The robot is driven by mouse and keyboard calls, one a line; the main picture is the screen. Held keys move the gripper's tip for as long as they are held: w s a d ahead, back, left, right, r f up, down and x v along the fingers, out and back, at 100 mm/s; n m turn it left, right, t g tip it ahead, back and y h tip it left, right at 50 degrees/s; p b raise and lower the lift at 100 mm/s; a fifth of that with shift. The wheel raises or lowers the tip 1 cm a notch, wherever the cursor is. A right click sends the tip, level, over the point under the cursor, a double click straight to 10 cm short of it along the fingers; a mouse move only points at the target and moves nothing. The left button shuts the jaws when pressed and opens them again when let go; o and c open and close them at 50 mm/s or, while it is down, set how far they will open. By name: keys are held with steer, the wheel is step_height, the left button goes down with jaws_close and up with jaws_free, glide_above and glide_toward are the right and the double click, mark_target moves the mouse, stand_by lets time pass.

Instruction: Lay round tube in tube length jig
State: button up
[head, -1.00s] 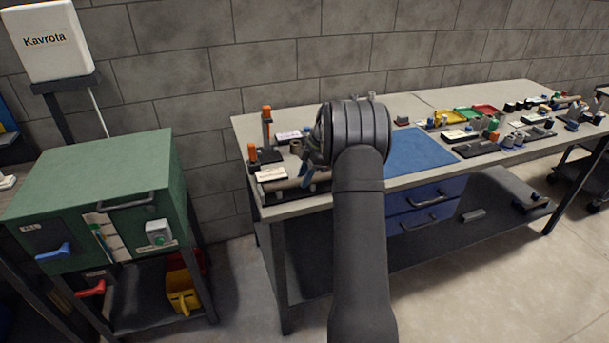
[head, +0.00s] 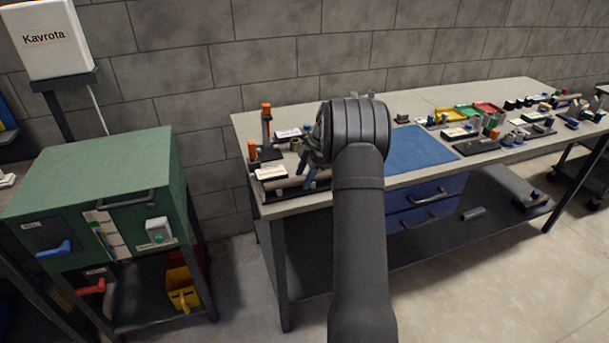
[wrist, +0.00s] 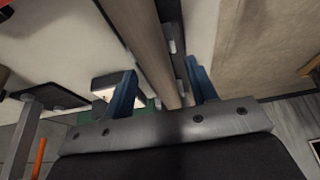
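The round tube (wrist: 152,45) is a long grey-brown rod. In the wrist view it runs lengthwise between the two blue fingers of my gripper (wrist: 162,90), with a gap on each side. In the head view the tube (head: 285,184) lies at the front left of the bench, along the dark tube length jig (head: 290,194). The jig's dark strip (wrist: 170,12) also shows beside the tube in the wrist view. My gripper (head: 308,168) is open over the tube's right part. My arm hides the right end, so I cannot tell how fully it is seated.
Orange-topped posts (head: 267,112) and a white label block (head: 271,173) stand left of my gripper. A blue mat (head: 420,150) lies to the right. Coloured trays (head: 468,113) and several small fixtures are farther right. A green cabinet (head: 100,185) stands left of the bench.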

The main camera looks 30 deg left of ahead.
steer(key=shift+r, duration=0.1)
steer(key=v, duration=1.7)
steer(key=shift+w, duration=0.1)
steer(key=x, duration=1.7)
steer(key=shift+r, duration=0.15)
